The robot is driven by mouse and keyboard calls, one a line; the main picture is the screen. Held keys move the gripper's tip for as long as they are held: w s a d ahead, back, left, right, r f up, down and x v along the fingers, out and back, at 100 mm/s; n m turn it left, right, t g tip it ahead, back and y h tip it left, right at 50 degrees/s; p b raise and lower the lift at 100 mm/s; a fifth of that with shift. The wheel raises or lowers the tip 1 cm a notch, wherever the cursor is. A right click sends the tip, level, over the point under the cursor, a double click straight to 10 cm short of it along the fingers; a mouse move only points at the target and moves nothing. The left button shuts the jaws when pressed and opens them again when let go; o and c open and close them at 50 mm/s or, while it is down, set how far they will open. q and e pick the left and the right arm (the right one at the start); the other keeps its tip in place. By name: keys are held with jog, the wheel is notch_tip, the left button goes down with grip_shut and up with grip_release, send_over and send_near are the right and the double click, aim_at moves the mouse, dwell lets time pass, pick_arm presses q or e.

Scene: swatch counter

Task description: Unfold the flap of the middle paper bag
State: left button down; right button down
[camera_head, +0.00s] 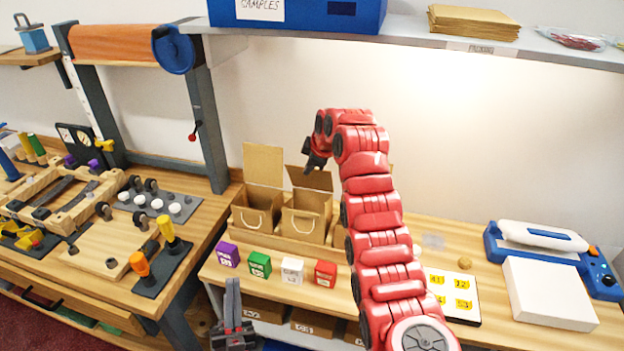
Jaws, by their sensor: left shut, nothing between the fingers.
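The middle paper bag (303,217) stands in a wooden holder behind the counter's front row of blocks. Its brown flap (312,180) stands up at the back, tilted, with its upper edge near my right gripper. The left paper bag (257,212) has its flap (263,165) upright. A third bag is mostly hidden behind my red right arm. My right gripper (312,163) is just above the middle flap; I cannot tell whether it touches it or whether its fingers are open. My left gripper (232,300) is shut and empty, low in front of the counter edge.
Purple (228,254), green (260,264), white (292,270) and red (325,273) blocks line the counter front. A blue-and-white machine (540,245) and white block (549,293) stand right. A shelf (420,40) runs overhead.

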pick_arm(q)
jog(key=w+d+f+m+g, duration=0.25)
jog(key=w+d+m, duration=0.25)
jog(key=w, duration=0.5)
jog(key=m+g, duration=0.5)
jog(key=m, duration=0.2)
send_near(315, 172)
jog(key=x, duration=0.7)
jog(key=shift+s, duration=0.1)
jog(key=shift+w+d+r+g, duration=0.2)
jog(key=shift+w+r+g, duration=0.25)
jog(key=shift+w, duration=0.15)
pick_arm(e)
jog(key=shift+s+a+f, duration=0.15)
jog(key=shift+a, duration=0.05)
jog(key=c, duration=1.1)
grip_release()
